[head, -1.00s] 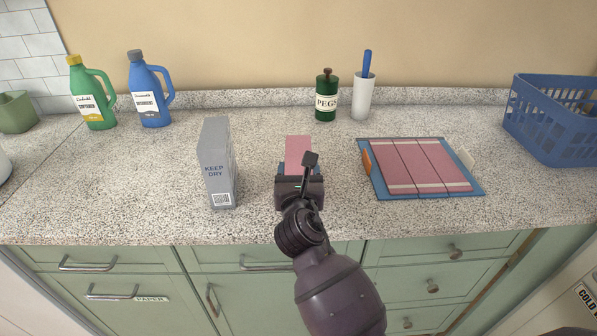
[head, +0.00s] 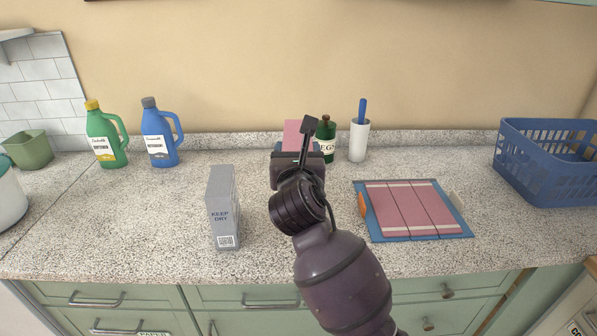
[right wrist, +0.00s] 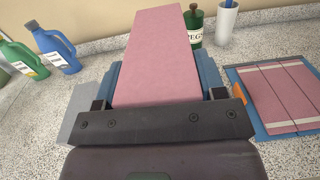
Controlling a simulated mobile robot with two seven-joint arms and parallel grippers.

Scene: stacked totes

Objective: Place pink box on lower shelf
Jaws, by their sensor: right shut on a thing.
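The pink box (head: 298,134) is a tall pink block, partly hidden behind my right gripper in the head view. My right gripper (head: 298,152) is shut on it and holds it above the counter, in front of the back wall. In the right wrist view the pink box (right wrist: 160,60) stands up between the two fingers, with blue parts beside it. No shelf that is clearly the lower one shows; only a shelf edge (head: 17,33) is at the top left. My left gripper is not in view.
A grey "KEEP DRY" box (head: 223,205) stands left of my arm. A blue board with pink panels (head: 412,208) lies right. Green (head: 106,135) and blue (head: 159,135) bottles, a green PEGS jar (head: 326,142), a white holder (head: 359,140) and a blue basket (head: 545,165) stand around.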

